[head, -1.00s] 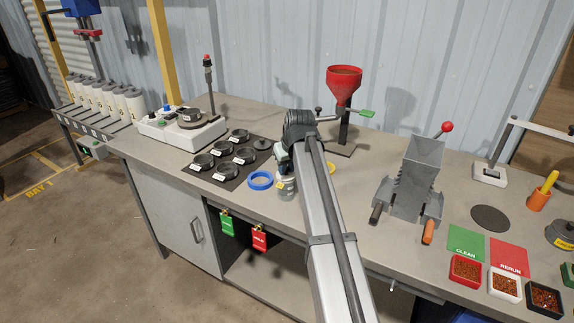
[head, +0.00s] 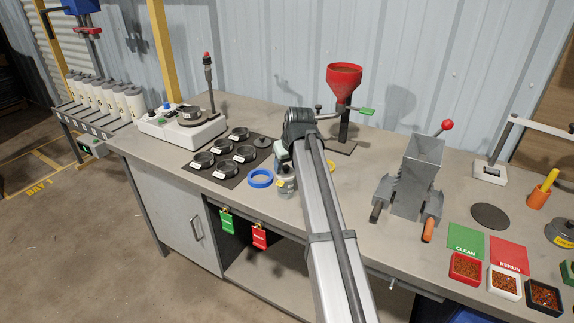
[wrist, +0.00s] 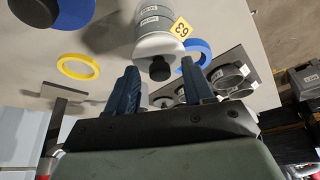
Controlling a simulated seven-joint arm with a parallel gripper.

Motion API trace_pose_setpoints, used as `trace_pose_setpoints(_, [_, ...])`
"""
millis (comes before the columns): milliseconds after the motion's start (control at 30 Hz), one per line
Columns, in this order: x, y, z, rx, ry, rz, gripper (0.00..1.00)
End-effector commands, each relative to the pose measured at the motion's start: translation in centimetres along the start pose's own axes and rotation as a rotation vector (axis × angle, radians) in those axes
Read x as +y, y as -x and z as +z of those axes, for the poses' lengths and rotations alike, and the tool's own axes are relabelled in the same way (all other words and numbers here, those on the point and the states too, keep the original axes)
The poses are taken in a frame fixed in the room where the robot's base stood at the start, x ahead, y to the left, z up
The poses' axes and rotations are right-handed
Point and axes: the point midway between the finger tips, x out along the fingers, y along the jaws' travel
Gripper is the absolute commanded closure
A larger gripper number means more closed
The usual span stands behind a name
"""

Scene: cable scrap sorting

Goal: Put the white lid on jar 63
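Jar 63 (wrist: 151,20), grey with a yellow 63 tag, stands on the bench; it also shows in the head view (head: 286,187), partly behind my arm. The white lid (wrist: 178,44) with its black knob (wrist: 159,70) is at the jar's mouth in the wrist view and looks to rest on it. I cannot tell whether it is fully seated. My gripper (wrist: 160,66) is open, its two blue fingers on either side of the knob with gaps, holding nothing. In the head view my arm hides most of the gripper and lid.
A blue ring (head: 260,179) lies left of the jar, close to it. A yellow ring (wrist: 78,66) lies on its other side. A dark mat (head: 225,182) with several black dishes is further left. A red funnel stand (head: 344,75) is behind, and a grey machine (head: 413,180) stands right.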

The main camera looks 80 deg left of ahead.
Motion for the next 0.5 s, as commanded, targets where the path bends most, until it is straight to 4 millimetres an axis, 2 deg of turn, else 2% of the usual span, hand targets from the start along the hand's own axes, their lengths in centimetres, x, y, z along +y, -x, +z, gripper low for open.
trace_pose_setpoints(300, [0.0,0.3,0.0,0.000,0.000,0.000,0.47])
trace_pose_setpoints(500, [0.0,2.6,0.0,0.002,0.000,0.001,0.47])
